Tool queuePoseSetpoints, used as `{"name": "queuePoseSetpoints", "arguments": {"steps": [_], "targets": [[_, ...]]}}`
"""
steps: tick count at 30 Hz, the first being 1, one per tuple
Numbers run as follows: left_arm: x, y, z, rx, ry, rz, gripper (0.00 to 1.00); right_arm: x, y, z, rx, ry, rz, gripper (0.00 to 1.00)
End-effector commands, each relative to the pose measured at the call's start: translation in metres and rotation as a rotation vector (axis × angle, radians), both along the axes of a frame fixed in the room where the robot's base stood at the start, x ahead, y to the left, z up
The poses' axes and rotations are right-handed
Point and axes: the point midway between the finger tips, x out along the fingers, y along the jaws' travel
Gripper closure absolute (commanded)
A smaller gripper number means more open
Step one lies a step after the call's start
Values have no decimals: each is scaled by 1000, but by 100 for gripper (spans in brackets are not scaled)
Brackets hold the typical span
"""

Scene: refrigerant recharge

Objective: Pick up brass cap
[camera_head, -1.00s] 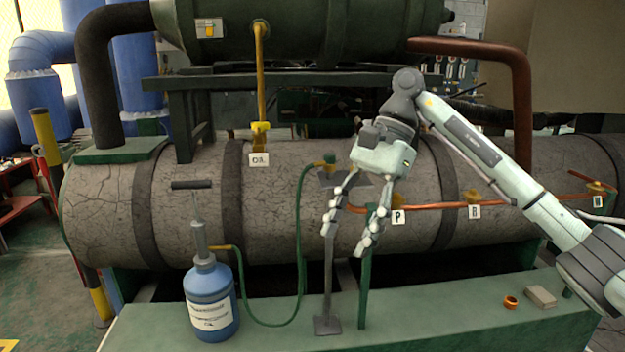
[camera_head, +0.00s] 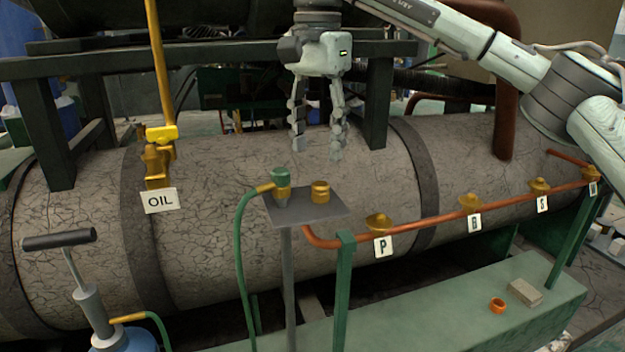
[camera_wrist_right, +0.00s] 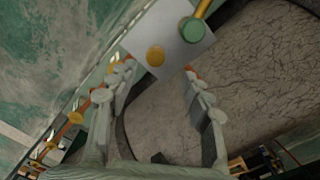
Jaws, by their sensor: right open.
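The brass cap (camera_head: 320,191) stands on a small grey plate (camera_head: 306,210) on a post, beside a brass fitting with a green top (camera_head: 281,187). My right gripper (camera_head: 318,147) points down above the cap, open and empty, with clear space between the fingertips and the cap. In the right wrist view the cap (camera_wrist_right: 155,56) shows as a round golden disc near the plate's edge, just beyond the gap between the spread fingers (camera_wrist_right: 157,76). The green-topped fitting (camera_wrist_right: 193,30) lies to its right. My left gripper is not in view.
A green hose (camera_head: 240,265) hangs left of the post. A copper pipe (camera_head: 425,228) with brass valves labelled P, B and S runs right of the plate. The cracked grey tank (camera_head: 215,240) is behind. An orange ring (camera_head: 497,305) and a block (camera_head: 525,292) lie on the green ledge (camera_head: 440,317).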

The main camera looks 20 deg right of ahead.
Motion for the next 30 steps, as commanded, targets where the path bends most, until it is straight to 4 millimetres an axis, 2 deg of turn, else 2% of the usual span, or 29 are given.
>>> {"name": "queuePoseSetpoints", "arguments": {"steps": [15,24,26,30], "targets": [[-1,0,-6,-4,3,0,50,-3,-4,-67,-1,3,0,50],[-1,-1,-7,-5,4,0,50,-3,-4,-73,0,1,-1,50],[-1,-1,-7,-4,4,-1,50,-3,-4,-73,0,1,-1,55],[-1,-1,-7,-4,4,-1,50,-3,-4,-73,0,1,0,73]]}}
